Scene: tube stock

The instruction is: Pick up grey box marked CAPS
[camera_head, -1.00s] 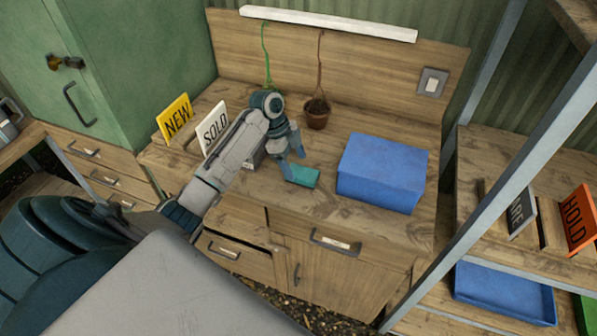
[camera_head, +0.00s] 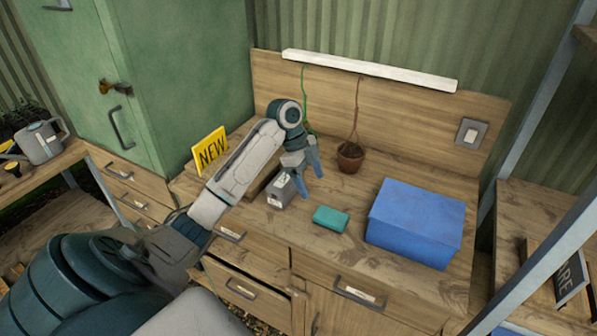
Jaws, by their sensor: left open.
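A small grey box (camera_head: 279,194) with a pale label on top stands on the wooden bench, beside my left forearm. Its marking is too small to read. My left gripper (camera_head: 311,187) is open and empty, its blue fingers pointing down just right of the grey box. One finger overlaps the box's right edge in the picture; I cannot tell whether they touch. My right gripper is not in view.
A teal block (camera_head: 331,219) lies right of the gripper, with a large blue box (camera_head: 414,223) beyond it. A yellow NEW sign (camera_head: 210,149) is at left. A drawer (camera_head: 246,290) below is partly open.

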